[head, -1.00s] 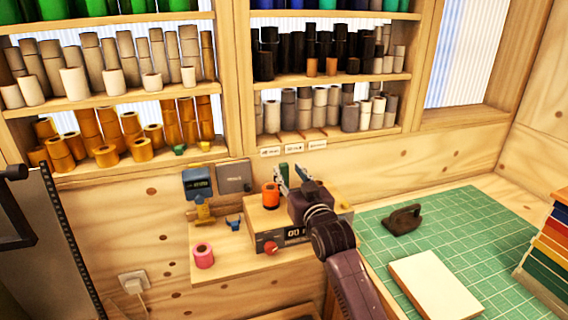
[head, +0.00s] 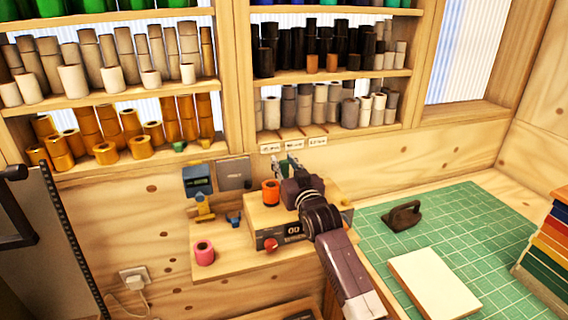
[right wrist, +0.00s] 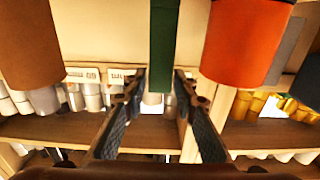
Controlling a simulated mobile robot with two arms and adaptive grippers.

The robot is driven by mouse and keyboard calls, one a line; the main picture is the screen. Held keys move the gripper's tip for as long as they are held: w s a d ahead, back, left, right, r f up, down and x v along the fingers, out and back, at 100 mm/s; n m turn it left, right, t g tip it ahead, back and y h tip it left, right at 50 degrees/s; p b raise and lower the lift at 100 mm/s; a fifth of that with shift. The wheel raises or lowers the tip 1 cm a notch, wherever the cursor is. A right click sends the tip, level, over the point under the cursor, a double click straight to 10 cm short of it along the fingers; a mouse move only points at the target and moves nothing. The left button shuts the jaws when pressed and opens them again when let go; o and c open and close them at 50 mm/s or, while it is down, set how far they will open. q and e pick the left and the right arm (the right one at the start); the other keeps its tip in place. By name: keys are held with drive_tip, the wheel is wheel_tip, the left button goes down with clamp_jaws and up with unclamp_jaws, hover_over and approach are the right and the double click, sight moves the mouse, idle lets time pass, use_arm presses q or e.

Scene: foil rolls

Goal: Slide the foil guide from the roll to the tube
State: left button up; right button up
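In the right wrist view a narrow green upright strip (right wrist: 163,45), which looks like the foil guide, stands between the two fingers of my right gripper (right wrist: 158,85). A gap shows on each side of the strip, so the gripper looks open around it. An orange roll (right wrist: 245,40) is on the right there and a brown tube (right wrist: 30,45) on the left. In the head view my right gripper (head: 284,168) is over a wooden device, just right of the orange roll (head: 271,192). The gripper hides the tube and most of the guide. My left gripper is not in view.
The device has a display (head: 293,230) and a red knob (head: 271,244). A pink roll (head: 204,253) and a blue clip (head: 234,220) stand to its left. A green cutting mat (head: 470,235) lies right. Shelves of rolls (head: 110,95) are behind.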

clamp_jaws()
drive_tip(key=d, duration=0.1)
drive_tip(key=w+d, duration=0.1)
drive_tip(key=d, duration=0.3)
drive_tip(key=shift+w+d+b, duration=0.1)
drive_tip(key=shift+w+b, duration=0.25)
